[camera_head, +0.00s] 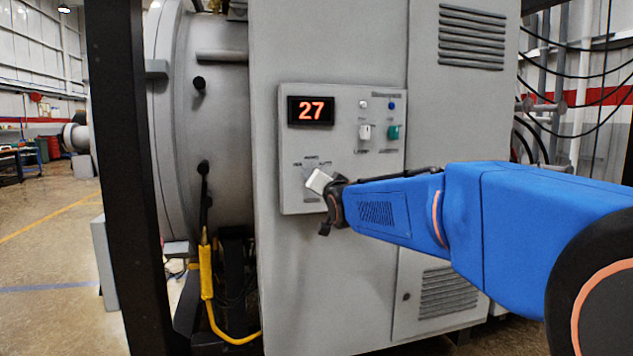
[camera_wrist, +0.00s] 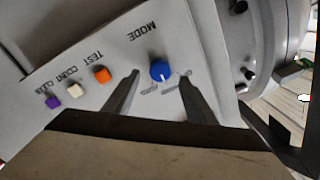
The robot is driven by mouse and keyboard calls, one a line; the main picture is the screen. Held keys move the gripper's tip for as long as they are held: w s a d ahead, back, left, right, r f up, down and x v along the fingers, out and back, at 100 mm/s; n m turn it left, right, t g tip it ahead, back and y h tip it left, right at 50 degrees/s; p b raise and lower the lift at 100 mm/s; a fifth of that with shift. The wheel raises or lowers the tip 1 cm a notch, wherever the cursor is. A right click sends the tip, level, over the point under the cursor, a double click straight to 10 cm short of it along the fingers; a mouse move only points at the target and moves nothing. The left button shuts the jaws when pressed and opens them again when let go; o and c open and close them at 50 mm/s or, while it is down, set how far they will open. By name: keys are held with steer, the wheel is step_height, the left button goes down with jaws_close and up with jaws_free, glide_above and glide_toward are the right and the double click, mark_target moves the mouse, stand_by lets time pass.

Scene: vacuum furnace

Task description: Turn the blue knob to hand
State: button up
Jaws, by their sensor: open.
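The blue knob (camera_wrist: 160,70) sits on a light grey panel face (camera_wrist: 125,50) in the wrist view, beside the word MODE. A short white pointer mark on the knob points toward the lower side of the picture, and small labels sit just below it, too blurred to read. My gripper (camera_wrist: 159,76) is open, its two dark fingers on either side of the knob's lower part in the picture; I cannot tell whether they touch it. In the head view my gripper (camera_head: 322,190) is at the lower part of the control panel (camera_head: 340,150), and the blue knob is not visible there.
Orange (camera_wrist: 102,74), white (camera_wrist: 74,90) and purple (camera_wrist: 53,102) buttons line up left of the knob in the wrist view. In the head view a red display (camera_head: 311,111) reads 27, with a white switch (camera_head: 365,132) and a green one (camera_head: 393,132) to its right.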

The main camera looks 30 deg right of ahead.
steer(key=v, duration=1.3)
steer(key=shift+s, duration=0.25)
steer(key=shift+a, duration=0.1)
steer(key=s+a+f+n+g+y, duration=0.1)
steer(key=s+a+f+n+g, duration=0.2)
steer(key=s+f, duration=0.4)
steer(key=s+a+f+n+g+y, duration=0.2)
steer(key=s+a+f+g, duration=0.3)
steer(key=f, duration=0.9)
steer(key=s+a+f+n+g+y, duration=0.2)
steer(key=s+a+f+n+g, duration=0.2)
steer(key=s+f, duration=0.6)
steer(key=shift+a+f+n+g, duration=0.3)
steer(key=shift+a+f+n, duration=0.2)
steer(key=shift+a, duration=0.25)
